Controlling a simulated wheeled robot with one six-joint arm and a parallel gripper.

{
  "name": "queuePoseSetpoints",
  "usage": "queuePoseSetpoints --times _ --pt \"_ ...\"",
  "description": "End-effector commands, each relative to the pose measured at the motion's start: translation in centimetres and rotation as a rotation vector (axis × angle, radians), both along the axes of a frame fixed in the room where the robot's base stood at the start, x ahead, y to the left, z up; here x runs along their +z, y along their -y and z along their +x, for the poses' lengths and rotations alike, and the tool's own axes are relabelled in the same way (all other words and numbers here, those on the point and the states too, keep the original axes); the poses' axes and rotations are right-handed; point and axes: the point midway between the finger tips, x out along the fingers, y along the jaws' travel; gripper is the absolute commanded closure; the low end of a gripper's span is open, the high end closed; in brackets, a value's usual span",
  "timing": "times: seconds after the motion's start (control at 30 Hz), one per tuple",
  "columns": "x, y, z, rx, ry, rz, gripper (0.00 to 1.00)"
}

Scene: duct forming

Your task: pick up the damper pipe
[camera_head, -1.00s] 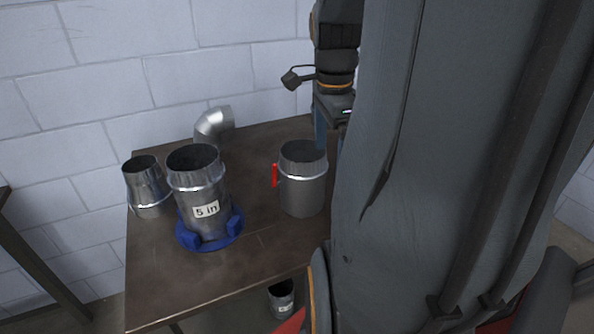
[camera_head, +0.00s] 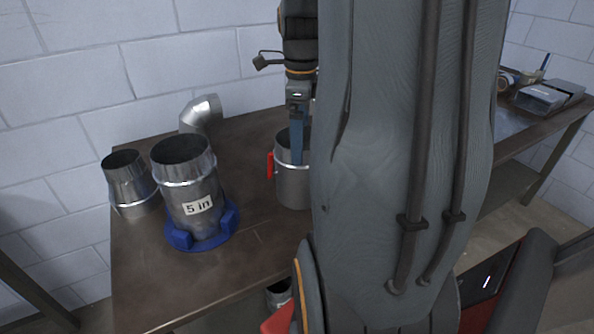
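The damper pipe, a grey metal cylinder with a red handle on its left side (camera_head: 289,187), stands upright on the brown table. My arm hides its right part. My gripper (camera_head: 298,140) points down at the pipe's open top. One blue finger shows, its tip overlapping the rim. I cannot tell whether it is inside the opening or in front of the wall, or whether it touches. The other finger is hidden behind my arm, so open or shut does not show.
A pipe labelled "5 in" (camera_head: 190,183) stands in a blue base (camera_head: 204,236) on the table (camera_head: 150,285). A tapered reducer (camera_head: 131,185) and an elbow (camera_head: 202,113) are nearby. Another metal piece (camera_head: 280,296) is below the table's front edge. A second bench (camera_head: 515,150) holds items at right.

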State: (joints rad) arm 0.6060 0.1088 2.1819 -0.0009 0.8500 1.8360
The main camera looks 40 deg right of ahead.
Motion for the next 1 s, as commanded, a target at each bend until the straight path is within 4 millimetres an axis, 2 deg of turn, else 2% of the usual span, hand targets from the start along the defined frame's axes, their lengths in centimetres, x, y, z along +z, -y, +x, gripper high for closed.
queuePoseSetpoints --times 0.63,0.97,1.0 --pt "-6.9 -0.1 0.2 0.007 -0.003 0.003 0.0" --pt "-7.5 -0.1 0.3 0.007 0.0 0.001 0.0" --pt "-7.5 -0.1 0.3 0.007 -0.001 0.001 0.07"
